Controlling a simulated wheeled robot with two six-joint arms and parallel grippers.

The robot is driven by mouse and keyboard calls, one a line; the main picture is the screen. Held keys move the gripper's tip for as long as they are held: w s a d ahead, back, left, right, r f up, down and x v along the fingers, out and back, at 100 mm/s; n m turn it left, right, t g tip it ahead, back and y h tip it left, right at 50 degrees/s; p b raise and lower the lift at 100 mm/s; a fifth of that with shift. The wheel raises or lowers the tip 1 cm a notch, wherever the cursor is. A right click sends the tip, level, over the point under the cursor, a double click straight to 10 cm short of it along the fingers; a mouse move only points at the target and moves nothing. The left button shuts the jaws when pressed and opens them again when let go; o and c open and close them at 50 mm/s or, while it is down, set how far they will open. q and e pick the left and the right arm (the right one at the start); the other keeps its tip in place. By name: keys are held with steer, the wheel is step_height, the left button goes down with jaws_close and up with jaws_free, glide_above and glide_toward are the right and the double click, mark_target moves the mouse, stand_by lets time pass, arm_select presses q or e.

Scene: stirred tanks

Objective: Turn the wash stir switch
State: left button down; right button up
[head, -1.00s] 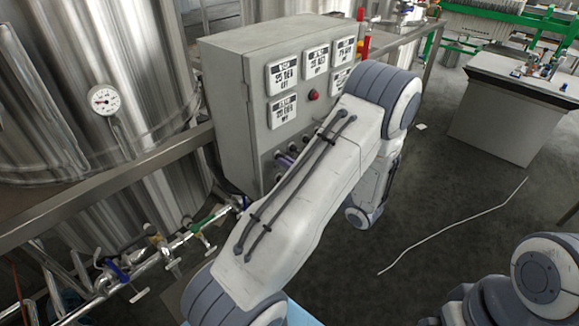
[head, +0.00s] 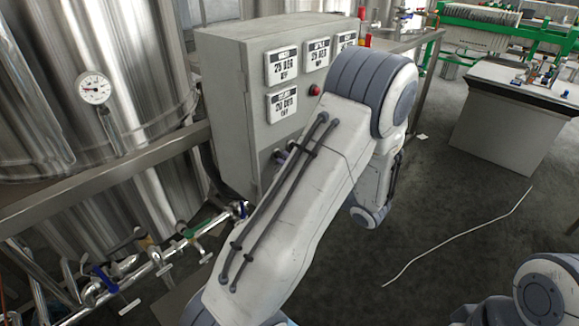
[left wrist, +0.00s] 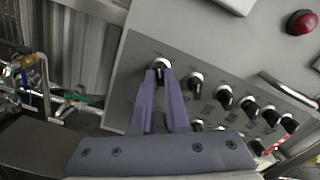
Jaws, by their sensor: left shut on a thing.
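The control panel (head: 235,85) is a grey box with white displays and a row of black rotary switches, seen in the head view left of centre. In the left wrist view, my left gripper (left wrist: 161,78) has its two purple fingers shut on the knob at the left end of the upper row, a black switch (left wrist: 160,64) with a pale collar. The label beside it is too small to read, so I cannot tell whether it is the wash stir switch. In the head view my left arm hides most of the switches. My right gripper is not in view.
A red button (left wrist: 301,21) sits above the switches. More black knobs (left wrist: 225,97) are close to the right of my fingers. Steel tanks (head: 100,75), a rail and valve pipes (head: 160,262) stand left of the panel. The floor right of it is open.

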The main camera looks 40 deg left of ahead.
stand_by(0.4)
arm_select(q)
steer(key=c, duration=0.9)
jaws_free()
steer(key=d, duration=0.7)
steer(key=d+b, duration=0.1)
steer(key=d, duration=0.2)
steer(key=shift+s+d, duration=0.25)
steer(key=shift+s, duration=0.15)
